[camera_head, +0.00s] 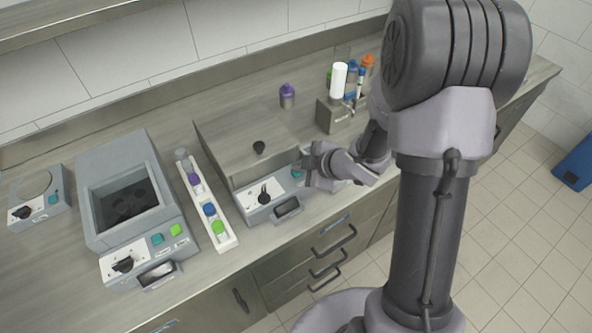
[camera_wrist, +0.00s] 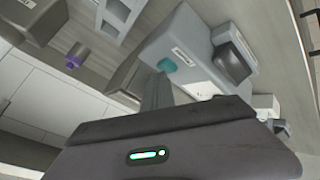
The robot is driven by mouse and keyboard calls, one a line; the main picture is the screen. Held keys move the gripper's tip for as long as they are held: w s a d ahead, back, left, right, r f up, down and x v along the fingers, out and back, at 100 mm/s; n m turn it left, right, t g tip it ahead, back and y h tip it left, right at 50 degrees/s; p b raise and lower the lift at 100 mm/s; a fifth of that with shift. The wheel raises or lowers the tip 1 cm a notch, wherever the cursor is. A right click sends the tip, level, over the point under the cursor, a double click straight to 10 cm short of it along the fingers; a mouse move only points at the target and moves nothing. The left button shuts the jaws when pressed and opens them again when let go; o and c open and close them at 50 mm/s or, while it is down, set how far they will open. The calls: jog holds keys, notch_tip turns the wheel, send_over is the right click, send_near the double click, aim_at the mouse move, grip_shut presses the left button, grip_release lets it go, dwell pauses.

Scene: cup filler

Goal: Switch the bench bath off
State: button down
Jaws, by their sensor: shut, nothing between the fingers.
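The bench bath looks to be the grey, lidded unit (camera_head: 245,150) in the middle of the counter in the head view. A dark round knob (camera_head: 264,197) and a teal button (camera_head: 297,173) are on its front panel. My gripper (camera_head: 309,166) is shut and empty at the panel's right end, close to the teal button. In the wrist view the shut fingers (camera_wrist: 156,85) point toward the teal button (camera_wrist: 167,65) on the grey housing (camera_wrist: 180,42). I cannot tell whether they touch it. The dark display (camera_wrist: 232,62) is beside it.
A windowed grey unit (camera_head: 86,205) and a small round-topped unit (camera_head: 62,199) stand left. A white rack (camera_head: 229,241) with capped bottles lies between units. A purple-capped bottle (camera_head: 287,96) and a metal holder (camera_head: 325,116) stand behind. Drawer handles (camera_head: 330,252) project below the counter.

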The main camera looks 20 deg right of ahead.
aim_at(299, 174)
jog(key=shift+r+p, duration=0.6)
jog(key=shift+r, duration=0.1)
notch_tip(299, 174, up, 6)
jog(key=p, duration=0.5)
jog(key=shift+p, duration=0.35)
